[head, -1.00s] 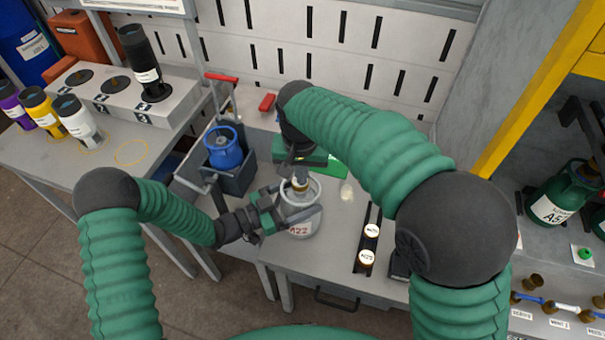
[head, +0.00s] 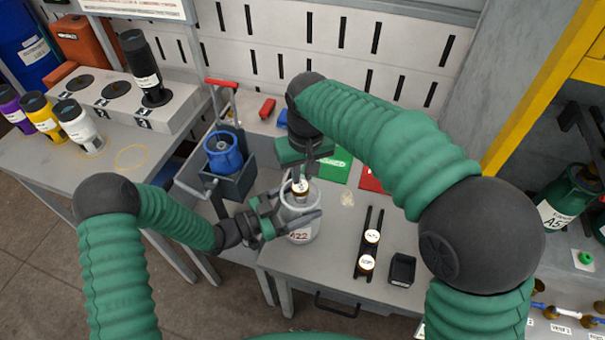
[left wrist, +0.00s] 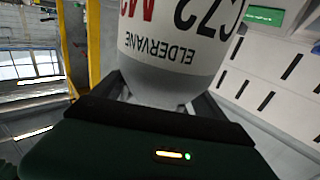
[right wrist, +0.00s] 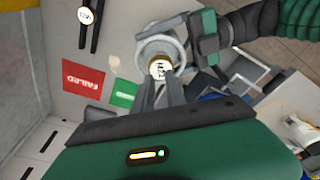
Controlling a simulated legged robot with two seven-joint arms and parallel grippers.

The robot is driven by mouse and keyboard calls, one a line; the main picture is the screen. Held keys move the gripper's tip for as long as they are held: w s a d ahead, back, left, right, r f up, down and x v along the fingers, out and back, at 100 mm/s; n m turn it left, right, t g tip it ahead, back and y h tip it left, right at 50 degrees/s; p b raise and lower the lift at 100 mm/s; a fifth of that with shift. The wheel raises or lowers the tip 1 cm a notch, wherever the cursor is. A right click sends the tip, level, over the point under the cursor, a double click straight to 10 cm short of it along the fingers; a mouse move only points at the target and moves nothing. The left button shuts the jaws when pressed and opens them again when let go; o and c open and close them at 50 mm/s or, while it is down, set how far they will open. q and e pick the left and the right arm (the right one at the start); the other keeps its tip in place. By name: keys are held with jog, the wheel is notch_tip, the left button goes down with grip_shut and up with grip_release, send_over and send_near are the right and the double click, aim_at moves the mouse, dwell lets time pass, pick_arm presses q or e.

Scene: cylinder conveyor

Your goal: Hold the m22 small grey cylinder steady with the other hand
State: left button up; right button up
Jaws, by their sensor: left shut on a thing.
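The small grey cylinder marked M22 (head: 300,236) stands upright on the grey bench, and its lettered body fills the top of the left wrist view (left wrist: 170,65). My left gripper (head: 301,207) is shut on it, with fingers around its upper body. A brass fitting with a white labelled top (head: 300,186) sits at the cylinder's neck inside the collar; it also shows in the right wrist view (right wrist: 160,67). My right gripper (head: 306,166) is directly above the neck, fingers pointing down and apart. In the right wrist view its fingertips (right wrist: 160,82) are close to the fitting; contact is unclear.
A black rack (head: 368,245) with two white-topped brass fittings and a small black bin (head: 402,269) are right of the cylinder. Green (head: 337,168) and red (head: 371,178) cards lie behind. A blue cylinder (head: 223,152) sits in a trolley at left.

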jog(key=shift+f+n, duration=0.1)
jog(key=shift+n, duration=0.4)
jog(key=n, duration=0.6)
jog(key=shift+g+y, duration=0.4)
jog(key=n, duration=0.3)
jog(key=shift+n, duration=0.4)
jog(key=shift+n+g, duration=0.4)
jog(key=shift+n, duration=0.7)
jog(key=shift+n, duration=0.8)
jog(key=n, duration=0.4)
jog(key=shift+g, duration=0.4)
jog(key=shift+n, duration=0.3)
